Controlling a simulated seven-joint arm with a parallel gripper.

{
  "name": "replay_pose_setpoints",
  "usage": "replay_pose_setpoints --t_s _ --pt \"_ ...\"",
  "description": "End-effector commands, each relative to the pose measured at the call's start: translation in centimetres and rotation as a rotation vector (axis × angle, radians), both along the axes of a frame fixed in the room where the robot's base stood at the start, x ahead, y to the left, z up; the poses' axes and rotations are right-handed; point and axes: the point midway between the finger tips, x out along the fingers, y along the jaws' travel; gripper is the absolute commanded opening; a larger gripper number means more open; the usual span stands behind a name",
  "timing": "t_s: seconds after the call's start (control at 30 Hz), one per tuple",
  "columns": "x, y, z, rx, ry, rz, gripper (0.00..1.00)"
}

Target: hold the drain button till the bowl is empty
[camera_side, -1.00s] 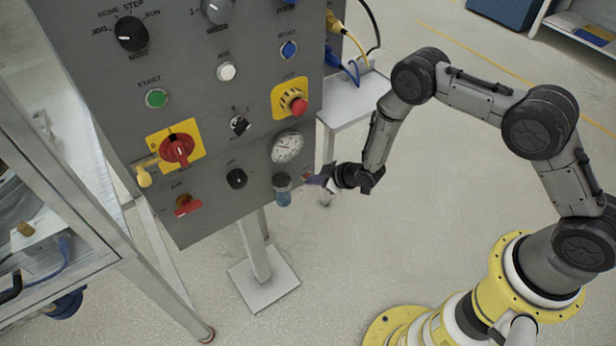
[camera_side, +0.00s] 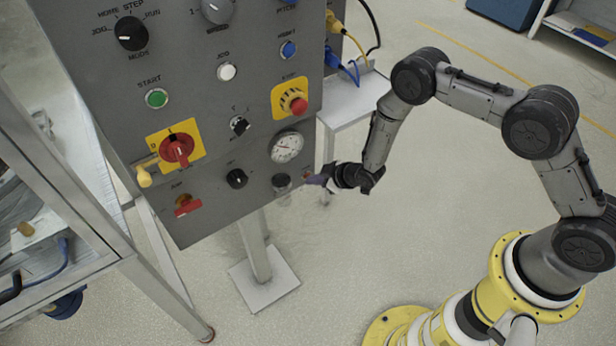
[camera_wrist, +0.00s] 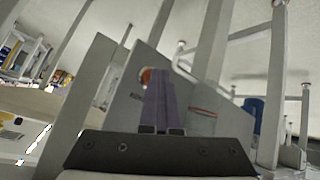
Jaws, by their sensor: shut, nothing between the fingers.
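The bowl (camera_side: 284,197) hangs under a dark cap at the lower right of the grey panel. It looks clear, with no blue liquid showing in it. My gripper (camera_side: 314,179) is just right of the bowl, with its purple fingers shut and empty, their tips at the panel's lower right edge. A small orange-red button (camera_side: 307,175) shows at the tips, mostly hidden by them. In the wrist view, the shut fingers (camera_wrist: 160,90) overlap a round orange-red button (camera_wrist: 146,76). How far it is pressed in cannot be told.
A round gauge (camera_side: 287,147) sits above the bowl, and a red stop button (camera_side: 297,104) on a yellow plate above that. A black knob (camera_side: 236,178) is to the left. A grey side shelf (camera_side: 352,102) with cables stands behind. The floor below my arm is clear.

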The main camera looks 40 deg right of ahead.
Motion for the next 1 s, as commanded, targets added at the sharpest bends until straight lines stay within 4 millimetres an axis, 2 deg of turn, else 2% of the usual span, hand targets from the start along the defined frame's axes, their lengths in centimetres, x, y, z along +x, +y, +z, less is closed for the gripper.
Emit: replay_pose_setpoints --t_s 0.6,1.0 --pt "0.1 0.0 0.1 0.001 -0.004 -0.001 0.00" --pt "-1.6 0.0 0.1 0.001 -0.001 -0.001 0.00"
